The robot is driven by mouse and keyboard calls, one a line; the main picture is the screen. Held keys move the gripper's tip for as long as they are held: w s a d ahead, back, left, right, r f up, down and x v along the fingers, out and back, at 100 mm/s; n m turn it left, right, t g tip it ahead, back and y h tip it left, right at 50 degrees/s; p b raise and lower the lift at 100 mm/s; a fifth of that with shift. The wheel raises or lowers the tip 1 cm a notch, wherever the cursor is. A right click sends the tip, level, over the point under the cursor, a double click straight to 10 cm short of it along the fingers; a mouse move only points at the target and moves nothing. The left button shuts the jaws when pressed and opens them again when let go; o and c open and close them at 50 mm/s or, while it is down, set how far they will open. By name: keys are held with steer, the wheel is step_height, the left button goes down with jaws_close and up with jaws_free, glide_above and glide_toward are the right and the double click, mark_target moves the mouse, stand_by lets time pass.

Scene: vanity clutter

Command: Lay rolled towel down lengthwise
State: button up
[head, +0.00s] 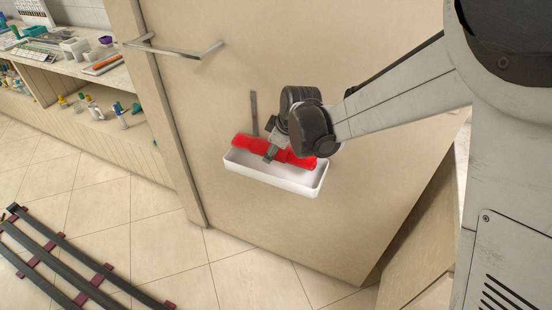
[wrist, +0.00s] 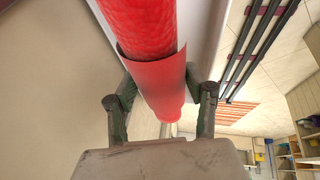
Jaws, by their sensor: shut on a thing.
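The rolled towel (head: 298,160) is a long red roll. In the head view it lies lengthwise along the white tray (head: 285,181), at the level of its rim. I cannot tell whether it touches the tray. My gripper (head: 271,152) comes from above and is shut across the towel near its middle. In the wrist view the red towel (wrist: 165,80) runs between the two fingers of my gripper (wrist: 160,95), with a red band wrapped around it. Part of the tray's white wall (wrist: 203,40) shows beside it.
The tray is on a beige door or panel (head: 225,110) with a metal handle (head: 175,50). A cluttered counter (head: 60,62) with shelves stands at the left. Dark rails (head: 75,265) run along the tiled floor, which is otherwise clear.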

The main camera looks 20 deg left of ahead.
mark_target(275, 160)
steer(key=shift+d+f, duration=0.3)
steer(key=shift+d, duration=0.05)
steer(key=shift+f, duration=1.9)
steer(key=shift+f+b, duration=0.15)
steer(key=shift+b, duration=0.2)
steer(key=o, duration=1)
